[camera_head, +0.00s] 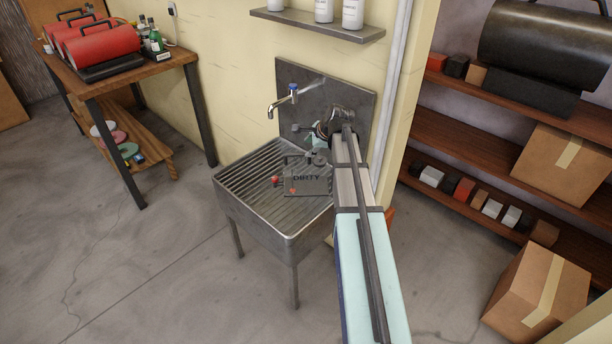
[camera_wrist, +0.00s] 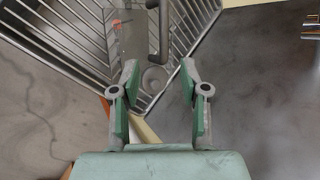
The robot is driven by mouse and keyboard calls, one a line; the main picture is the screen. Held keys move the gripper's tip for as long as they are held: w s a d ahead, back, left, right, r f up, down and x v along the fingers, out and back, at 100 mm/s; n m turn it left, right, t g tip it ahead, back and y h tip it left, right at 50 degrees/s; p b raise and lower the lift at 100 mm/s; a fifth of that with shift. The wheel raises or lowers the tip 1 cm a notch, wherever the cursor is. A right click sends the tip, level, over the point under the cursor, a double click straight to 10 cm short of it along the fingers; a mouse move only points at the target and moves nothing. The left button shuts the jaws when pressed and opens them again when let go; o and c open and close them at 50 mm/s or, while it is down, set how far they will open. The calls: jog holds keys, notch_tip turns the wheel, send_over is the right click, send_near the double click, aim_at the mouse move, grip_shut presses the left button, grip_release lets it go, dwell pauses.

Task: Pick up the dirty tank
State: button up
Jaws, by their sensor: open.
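The dirty tank (camera_head: 308,185) is a grey, see-through box marked "DIRTY", with red spots near its left side. It stands on the ribbed top of the metal sink (camera_head: 240,180). In the wrist view the tank (camera_wrist: 127,42) shows as a clear panel, with a dark upright handle (camera_wrist: 164,35) at its right. My gripper (camera_wrist: 158,72) is open, and nothing is held between its green-padded fingers. The handle lies just beyond the fingertips, roughly in line with the gap. In the head view my arm hides the tank's right edge and most of my gripper.
A tap (camera_head: 284,101) sticks out over the sink from its back plate. A shelf (camera_head: 318,24) with white bottles hangs above. A wooden table (camera_head: 140,75) with red machines stands at left. Shelves with boxes and a cardboard box (camera_head: 538,290) stand at right. The floor at front left is clear.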

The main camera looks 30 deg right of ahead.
aim_at(300, 154)
jog(key=x, duration=0.5)
jog(key=shift+w+f+p, duration=0.15)
jog(key=shift+p, duration=0.15)
jog(key=shift+w+p+x, duration=0.25)
jog(key=shift+p+x, duration=0.4)
jog(key=shift+x, duration=2)
jog(key=shift+r, duration=0.25)
grip_shut()
